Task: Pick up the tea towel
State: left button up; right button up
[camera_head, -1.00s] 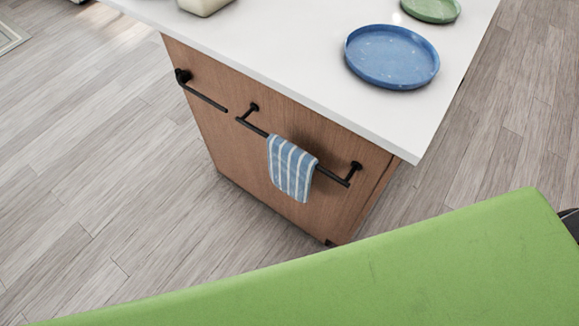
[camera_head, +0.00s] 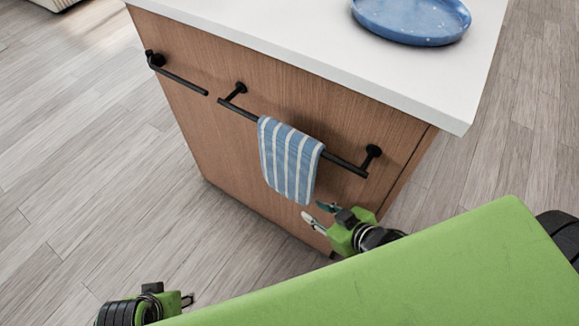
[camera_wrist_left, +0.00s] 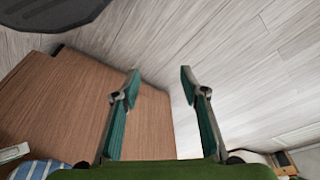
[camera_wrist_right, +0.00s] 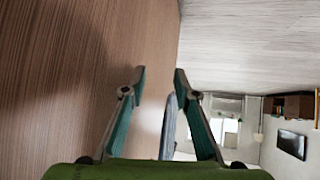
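The tea towel (camera_head: 288,160) is blue with white stripes. It hangs folded over a black rail (camera_head: 345,165) on the wooden end panel of the island. My right gripper (camera_head: 314,214) is open and empty, just below and to the right of the towel's lower edge, apart from it in the head view. In the right wrist view its open fingers (camera_wrist_right: 154,88) show beside the wood panel, with a pale bluish strip seen between them that may be the towel. My left gripper (camera_wrist_left: 160,85) is open and empty in the left wrist view; a striped bit of the towel (camera_wrist_left: 38,169) shows at the lower left there.
A second black rail (camera_head: 180,78) is mounted to the left of the towel. The white countertop (camera_head: 300,50) overhangs the panel, with a blue plate (camera_head: 412,18) on it. The wooden floor (camera_head: 90,190) in front and to the left is clear.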

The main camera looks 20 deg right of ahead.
aim_at(296, 182)
jog(key=r+n+t+y, duration=0.1)
jog(key=r+y, duration=0.1)
jog(key=r, duration=0.1)
jog(key=s+r+n+t+y, duration=0.1)
jog(key=r+y, duration=0.2)
jog(key=d+r+n+t+y+b, duration=0.1)
jog(key=r+t+y, duration=0.1)
jog(key=r, duration=0.1)
jog(key=shift+s+r+y, duration=0.2)
jog(key=shift+s+y, duration=0.1)
jog(key=b+x, duration=0.1)
jog(key=x, duration=0.7)
jog(key=shift+w+a+r+b, duration=0.1)
jog(key=shift+w+r+b, duration=0.1)
jog(key=shift+b, duration=0.15)
jog(key=shift+f+b+x, duration=0.15)
jog(key=shift+b+x, duration=0.25)
jog(key=shift+x, duration=0.9)
jog(key=shift+f+b+x, duration=0.15)
jog(key=shift+b+x, duration=0.2)
jog(key=shift+x, duration=0.95)
pick_arm(q)
jog(key=v, duration=0.2)
jog(key=shift+s+a+r, duration=0.1)
jog(key=shift+s+r, duration=0.15)
pick_arm(e)
grip_shut()
